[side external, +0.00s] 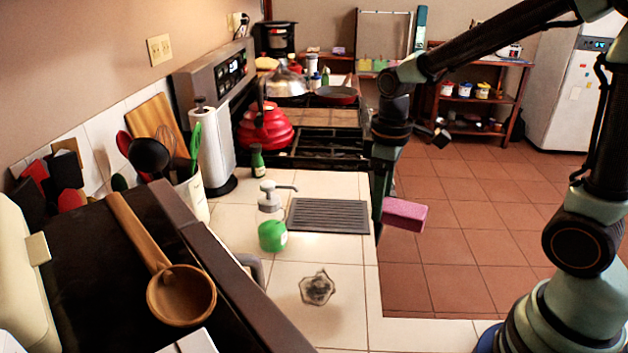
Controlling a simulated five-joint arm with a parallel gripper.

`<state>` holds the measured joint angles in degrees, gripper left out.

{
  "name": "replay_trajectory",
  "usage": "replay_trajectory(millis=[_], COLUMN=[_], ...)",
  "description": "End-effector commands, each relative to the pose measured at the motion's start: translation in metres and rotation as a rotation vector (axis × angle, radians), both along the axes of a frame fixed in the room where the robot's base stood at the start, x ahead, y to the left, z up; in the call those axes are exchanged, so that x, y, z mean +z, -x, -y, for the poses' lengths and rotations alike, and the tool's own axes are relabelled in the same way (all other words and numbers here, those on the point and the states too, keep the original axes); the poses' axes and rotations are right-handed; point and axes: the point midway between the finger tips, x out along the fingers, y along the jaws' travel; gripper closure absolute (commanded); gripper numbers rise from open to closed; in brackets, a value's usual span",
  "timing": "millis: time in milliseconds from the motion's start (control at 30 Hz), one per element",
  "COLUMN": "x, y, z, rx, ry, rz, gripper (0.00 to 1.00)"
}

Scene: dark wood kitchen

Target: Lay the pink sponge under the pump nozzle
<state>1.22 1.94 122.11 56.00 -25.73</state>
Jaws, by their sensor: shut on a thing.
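The pink sponge (405,214) is held by my gripper (383,204) in the side external view. The gripper is shut on its left end, and the sponge sticks out to the right, past the counter's right edge with the floor behind it. The pump bottle (271,222) stands upright on the tiled counter, with a green lower body and a grey pump top. Its nozzle (287,187) points right, toward a dark ridged mat (329,215) lying flat beside the bottle. The far finger of my gripper is hard to make out.
A small dark green bottle (257,160) and a paper towel roll (211,150) stand behind the pump bottle. A glass dish (317,287) sits on the tiles in front. A wooden ladle (181,294) lies at the left. The stove with a red kettle (264,128) is farther back.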

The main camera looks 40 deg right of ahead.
Motion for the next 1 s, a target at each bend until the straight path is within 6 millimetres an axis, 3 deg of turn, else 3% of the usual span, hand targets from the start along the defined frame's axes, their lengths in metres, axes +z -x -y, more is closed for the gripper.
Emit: replay_trajectory(millis=[1000], x=[-0.099], y=[0.008], z=[0.029], rx=[1.711], ry=[-0.003], rz=[-0.001], gripper=[0.93])
